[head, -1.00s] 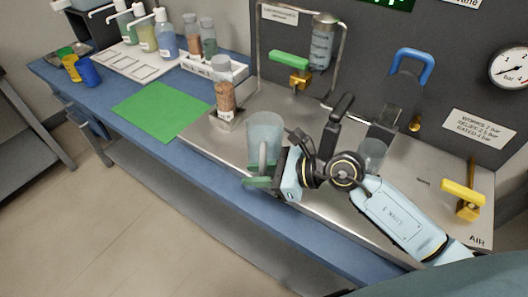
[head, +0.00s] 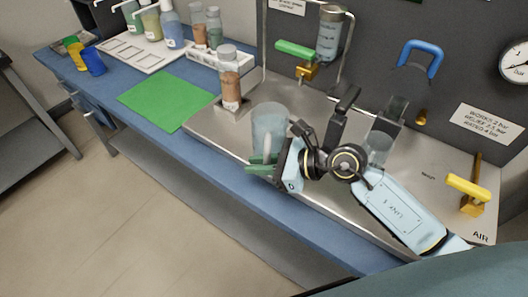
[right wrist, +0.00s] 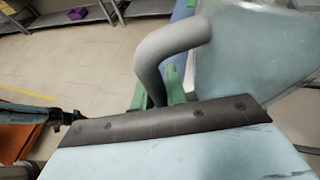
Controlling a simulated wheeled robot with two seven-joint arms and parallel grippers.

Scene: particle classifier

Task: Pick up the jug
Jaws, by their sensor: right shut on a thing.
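The jug (head: 270,124) is a clear, bluish vessel with a grey handle, upright at the front edge of the steel tray in the head view. My right gripper (head: 262,164) has green fingers and is shut on the jug's handle. In the right wrist view the grey handle (right wrist: 163,52) passes between the green fingers (right wrist: 160,92), with the jug's clear wall (right wrist: 250,50) to its right. I cannot tell whether the jug's base touches the tray. My left gripper is not in view.
The steel tray (head: 215,128) lies on the blue bench. A bottle of brown grains (head: 230,82) stands behind left of the jug, and a small clear beaker (head: 378,148) to its right. A green mat (head: 165,100) lies left. A tap with green handle (head: 298,50) is behind.

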